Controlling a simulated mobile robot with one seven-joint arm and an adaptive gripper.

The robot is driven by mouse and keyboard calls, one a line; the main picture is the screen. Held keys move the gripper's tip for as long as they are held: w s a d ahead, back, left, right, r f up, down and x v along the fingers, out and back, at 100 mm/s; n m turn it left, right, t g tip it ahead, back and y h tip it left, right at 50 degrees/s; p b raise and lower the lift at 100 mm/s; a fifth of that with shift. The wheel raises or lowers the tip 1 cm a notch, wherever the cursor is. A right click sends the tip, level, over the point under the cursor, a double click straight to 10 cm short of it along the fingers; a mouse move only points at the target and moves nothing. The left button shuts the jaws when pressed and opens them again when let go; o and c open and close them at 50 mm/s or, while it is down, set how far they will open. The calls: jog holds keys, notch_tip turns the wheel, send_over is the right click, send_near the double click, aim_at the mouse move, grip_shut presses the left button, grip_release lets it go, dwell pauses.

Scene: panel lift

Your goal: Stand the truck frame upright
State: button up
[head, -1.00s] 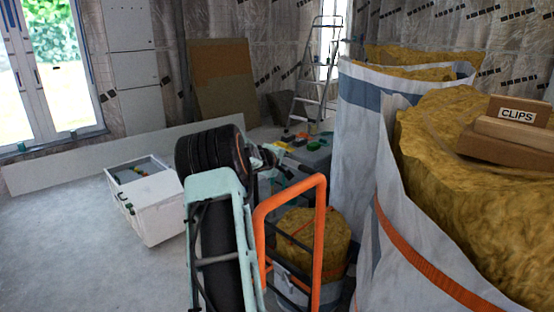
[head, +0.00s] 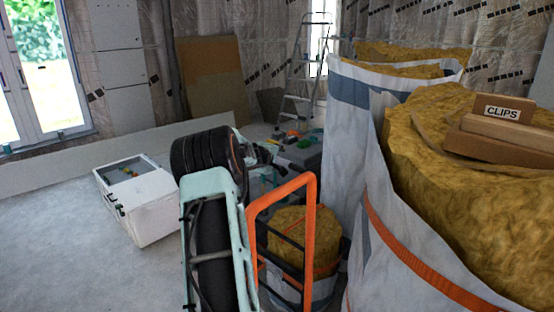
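The truck frame is an orange tube frame with dark cross bars (head: 312,225), right of my arm in the head view. Its top bar slopes up to the right, and its lower end runs out of the picture. I cannot tell how far it leans. A yellow insulation roll in a pale wrap (head: 300,238) shows behind its bars. My gripper (head: 272,158) is beyond my dark wrist joint, above and behind the frame's top bar in the picture. It looks apart from the orange tube. Its fingers are small and partly hidden, so their opening is unclear.
Large wrapped insulation rolls (head: 365,165) fill the right side close to the frame, with a CLIPS box (head: 503,110) on top. A white box (head: 155,215) stands left of my arm. A stepladder (head: 305,75) is at the back.

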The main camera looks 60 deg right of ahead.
jog(key=shift+a, duration=0.15)
jog(key=shift+w+a+r, duration=0.1)
jog(key=shift+a+r, duration=0.05)
jog(key=shift+a, duration=0.1)
jog(key=v, duration=1.1)
jog(key=shift+r, duration=0.15)
